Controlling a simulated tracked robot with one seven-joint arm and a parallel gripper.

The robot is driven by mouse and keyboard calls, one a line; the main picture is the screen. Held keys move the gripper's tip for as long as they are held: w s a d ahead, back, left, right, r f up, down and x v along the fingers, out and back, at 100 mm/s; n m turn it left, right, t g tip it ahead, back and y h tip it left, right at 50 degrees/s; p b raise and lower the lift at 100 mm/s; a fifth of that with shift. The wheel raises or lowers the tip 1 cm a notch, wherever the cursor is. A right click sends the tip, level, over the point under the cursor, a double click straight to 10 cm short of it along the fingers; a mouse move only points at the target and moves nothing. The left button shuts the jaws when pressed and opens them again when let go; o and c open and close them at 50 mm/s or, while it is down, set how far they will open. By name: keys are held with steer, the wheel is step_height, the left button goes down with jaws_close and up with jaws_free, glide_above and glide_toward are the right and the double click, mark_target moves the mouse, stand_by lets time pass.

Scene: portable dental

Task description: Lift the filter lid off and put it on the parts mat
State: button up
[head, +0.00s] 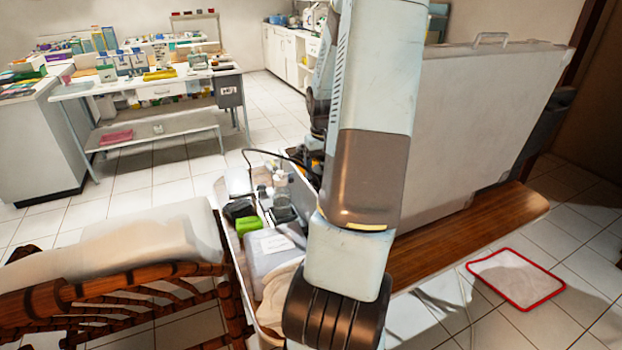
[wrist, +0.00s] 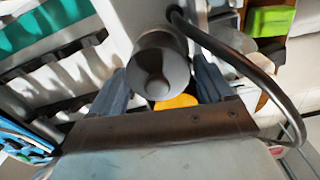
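My gripper (wrist: 165,88) shows in the wrist view with its two blue-grey fingers spread apart. A grey cylinder (wrist: 162,75) with a round, dark-centred end lies between and beyond the fingertips. It may be the filter with its lid, but I cannot tell where a lid begins. I see no clear finger contact with it. In the head view my arm hides the gripper and this cylinder. No parts mat can be named for certain; a flat white piece with a red rim (head: 559,296) lies at the lower right.
A dark hose (wrist: 235,62) curves close past the right finger. An orange part (wrist: 178,102) shows between the fingers. A green block (head: 248,225) sits in the crowded white cart left of my arm. A large pale case (head: 470,120) stands on a wooden bench (head: 480,228) at right.

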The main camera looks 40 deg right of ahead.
steer(key=c, duration=0.7)
